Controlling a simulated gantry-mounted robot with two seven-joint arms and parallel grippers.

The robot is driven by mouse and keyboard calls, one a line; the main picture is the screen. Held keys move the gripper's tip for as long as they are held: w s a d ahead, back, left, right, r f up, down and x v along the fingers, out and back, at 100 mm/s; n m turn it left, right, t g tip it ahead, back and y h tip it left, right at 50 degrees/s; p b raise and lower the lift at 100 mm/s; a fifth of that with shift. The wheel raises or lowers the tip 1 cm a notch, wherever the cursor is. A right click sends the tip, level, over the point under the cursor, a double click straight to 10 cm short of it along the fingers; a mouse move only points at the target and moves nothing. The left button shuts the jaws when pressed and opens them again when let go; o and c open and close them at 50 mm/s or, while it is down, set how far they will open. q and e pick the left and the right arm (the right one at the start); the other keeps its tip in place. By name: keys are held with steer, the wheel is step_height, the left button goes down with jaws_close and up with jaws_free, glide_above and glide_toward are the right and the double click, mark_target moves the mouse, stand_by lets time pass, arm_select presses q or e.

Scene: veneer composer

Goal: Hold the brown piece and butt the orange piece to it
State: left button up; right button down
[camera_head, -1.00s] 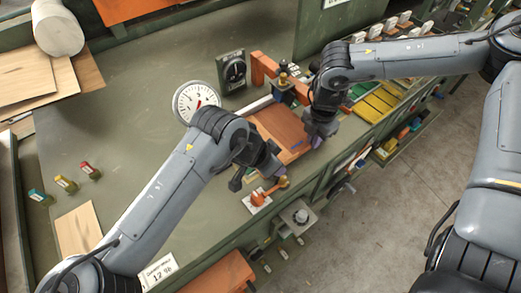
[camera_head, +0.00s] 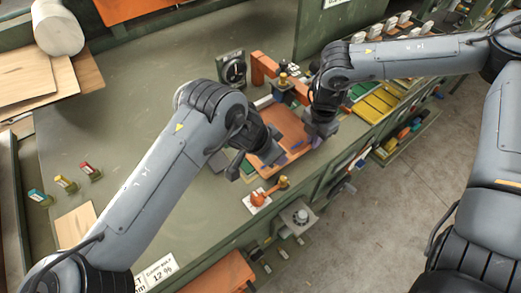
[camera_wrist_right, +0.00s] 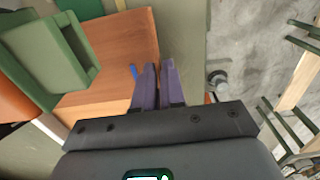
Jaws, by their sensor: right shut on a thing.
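The brown piece (camera_head: 284,120) lies flat on the bench in the head view. It also shows as a brown sheet in the right wrist view (camera_wrist_right: 120,45). My right gripper (camera_wrist_right: 157,75) is shut on its edge, with the two purple fingers close together. In the head view the right gripper (camera_head: 304,141) is at the piece's right side. A lighter orange piece (camera_wrist_right: 85,103) shows at the lower left in the wrist view; I cannot tell whether a gap separates the two. My left gripper (camera_head: 270,160) is over the near end of the pieces; its jaw opening is unclear.
A black dial (camera_head: 232,68) and orange blocks (camera_head: 265,67) stand behind. An orange knob (camera_head: 257,198) is near the front edge.

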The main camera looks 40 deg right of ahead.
stand_by(0.3)
steer(key=c, duration=1.1)
jaws_free()
steer(key=shift+c, duration=0.2)
